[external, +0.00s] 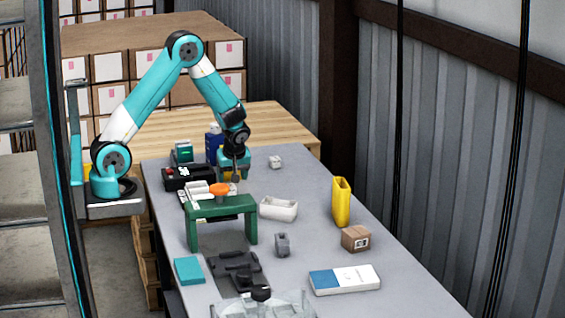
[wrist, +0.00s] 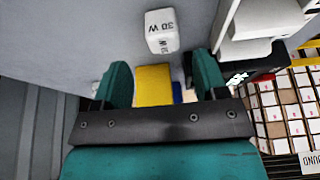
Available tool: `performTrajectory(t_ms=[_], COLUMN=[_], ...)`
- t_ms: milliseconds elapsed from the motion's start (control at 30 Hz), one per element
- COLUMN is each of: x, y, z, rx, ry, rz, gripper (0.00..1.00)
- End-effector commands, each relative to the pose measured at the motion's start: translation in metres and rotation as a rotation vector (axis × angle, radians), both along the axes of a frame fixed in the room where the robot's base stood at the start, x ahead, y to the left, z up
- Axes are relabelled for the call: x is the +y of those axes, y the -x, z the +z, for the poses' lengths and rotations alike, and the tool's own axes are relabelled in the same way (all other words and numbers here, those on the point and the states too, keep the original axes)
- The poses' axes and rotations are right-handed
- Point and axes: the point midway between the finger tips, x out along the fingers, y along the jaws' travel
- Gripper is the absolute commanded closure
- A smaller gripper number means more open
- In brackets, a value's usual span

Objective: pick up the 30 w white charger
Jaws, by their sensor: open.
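The white charger (wrist: 163,30) is a small rounded cube marked "30 W". In the wrist view it lies on the grey table just beyond my fingertips, near the top centre. In the external view the small white charger (external: 275,162) sits at the far right part of the table, with clear grey surface around it. My gripper (external: 235,178) points down to the left of it, over the table's far part. In the wrist view my gripper (wrist: 161,68) has its two teal fingers spread wide, with nothing held. The charger is apart from both fingers.
A yellow block (wrist: 154,85) shows between the fingers, its distance unclear. A blue bottle (external: 213,143) stands behind my gripper. A green stand (external: 222,208), a white bin (external: 278,209), a yellow box (external: 341,202) and a small carton (external: 356,238) stand nearer the camera.

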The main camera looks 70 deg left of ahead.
Motion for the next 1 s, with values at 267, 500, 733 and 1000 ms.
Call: performTrajectory(t_ms=[267,500,733,1000], x=[0.009,0.012,0.012,0.012], y=[0.006,0.005,0.005,0.005], z=[-0.041,-0.046,-0.046,-0.046], rx=[0.006,0.001,0.002,0.002], ry=[0.001,0.001,0.001,0.0], rz=[0.002,0.0,0.0,0.0], gripper=[0.34,0.34,0.69,0.88])
